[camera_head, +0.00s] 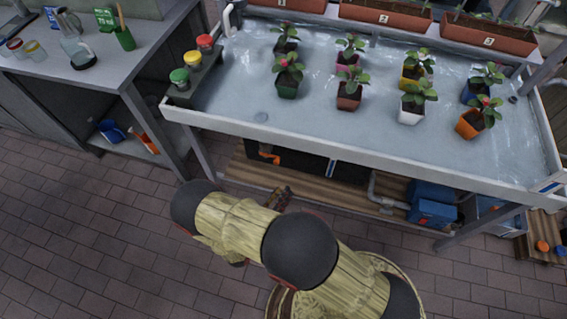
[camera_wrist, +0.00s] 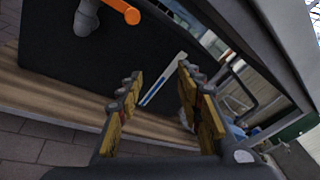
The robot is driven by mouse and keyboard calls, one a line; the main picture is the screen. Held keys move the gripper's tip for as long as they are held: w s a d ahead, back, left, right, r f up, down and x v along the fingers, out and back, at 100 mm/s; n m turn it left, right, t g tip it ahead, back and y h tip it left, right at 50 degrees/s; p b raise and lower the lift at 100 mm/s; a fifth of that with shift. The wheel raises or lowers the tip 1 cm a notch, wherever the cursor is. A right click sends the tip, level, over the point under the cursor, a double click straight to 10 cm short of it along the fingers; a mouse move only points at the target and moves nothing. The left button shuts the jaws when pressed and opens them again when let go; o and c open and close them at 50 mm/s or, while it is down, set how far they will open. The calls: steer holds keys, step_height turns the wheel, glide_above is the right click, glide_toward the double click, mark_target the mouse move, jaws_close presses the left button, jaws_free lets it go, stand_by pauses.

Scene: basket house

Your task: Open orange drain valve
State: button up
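The orange valve handle (camera_wrist: 122,11) shows at the top edge of the wrist view, joined to a grey pipe (camera_wrist: 87,18) in front of a black tank (camera_wrist: 95,60). In the head view an orange part (camera_head: 268,153) shows under the left part of the grow table, by the black tank (camera_head: 300,163); it looks like the same handle. My gripper (camera_wrist: 160,76) has its two yellow fingers apart with nothing between them. The handle is up and left of the fingers in the wrist view, apart from them. In the head view my gripper (camera_head: 283,196) is small and partly hidden by my arm.
The grow table (camera_head: 330,146) with several potted plants overhangs the tank and a wooden deck (camera_head: 250,172). A table leg (camera_head: 201,157) stands left of the tank. Blue boxes (camera_head: 432,203) and a grey pipe (camera_head: 385,199) are at the right. Brick floor in front is free.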

mark_target(276, 164)
steer(key=w+a+r+n+t+y, duration=0.2)
steer(key=w+a+r+n+t, duration=0.1)
steer(key=w+a, duration=0.15)
steer(key=shift+g, duration=0.3)
steer(key=shift+f+b+x, duration=0.2)
steer(key=shift+b+x, duration=1.1)
steer(key=shift+x, duration=2.25)
steer(key=shift+c, duration=1.2)
jaws_close()
